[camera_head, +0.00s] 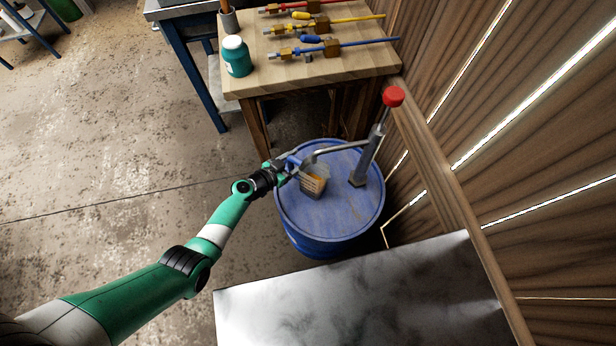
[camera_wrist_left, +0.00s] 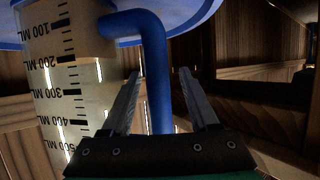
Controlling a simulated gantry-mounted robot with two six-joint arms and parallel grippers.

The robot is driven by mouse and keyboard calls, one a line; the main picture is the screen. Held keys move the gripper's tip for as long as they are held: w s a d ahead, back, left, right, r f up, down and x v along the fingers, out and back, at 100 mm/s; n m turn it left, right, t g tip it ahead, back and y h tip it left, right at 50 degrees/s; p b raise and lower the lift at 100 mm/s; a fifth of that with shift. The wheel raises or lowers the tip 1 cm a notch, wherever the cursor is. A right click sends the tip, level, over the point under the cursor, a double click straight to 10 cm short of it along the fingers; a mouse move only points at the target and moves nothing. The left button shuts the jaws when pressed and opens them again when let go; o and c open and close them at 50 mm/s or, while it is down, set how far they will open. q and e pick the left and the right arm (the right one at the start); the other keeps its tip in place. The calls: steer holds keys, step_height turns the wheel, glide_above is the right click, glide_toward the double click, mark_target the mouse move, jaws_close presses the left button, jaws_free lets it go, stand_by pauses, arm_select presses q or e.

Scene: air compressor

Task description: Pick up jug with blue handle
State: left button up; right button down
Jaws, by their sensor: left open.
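The jug (camera_head: 315,184) is clear with amber liquid and stands on top of the blue barrel (camera_head: 340,222). Its blue handle (camera_head: 292,162) faces my left arm. In the left wrist view the jug (camera_wrist_left: 70,85) shows ML marks upside down at left, and its blue handle (camera_wrist_left: 157,95) runs between my fingers. My left gripper (camera_wrist_left: 160,74) is open, with one finger on each side of the handle. In the head view my left gripper (camera_head: 284,170) is at the handle; contact is unclear. My right gripper is not in view.
A hand pump with a red knob (camera_head: 393,96) rises from the barrel right of the jug. A wooden table (camera_head: 318,76) with a teal bottle (camera_head: 236,57) and coloured valve tools stands behind. A metal sheet (camera_head: 360,295) lies in front; a wooden wall is at right.

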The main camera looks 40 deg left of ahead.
arm_select(q)
jaws_close()
stand_by(1.4)
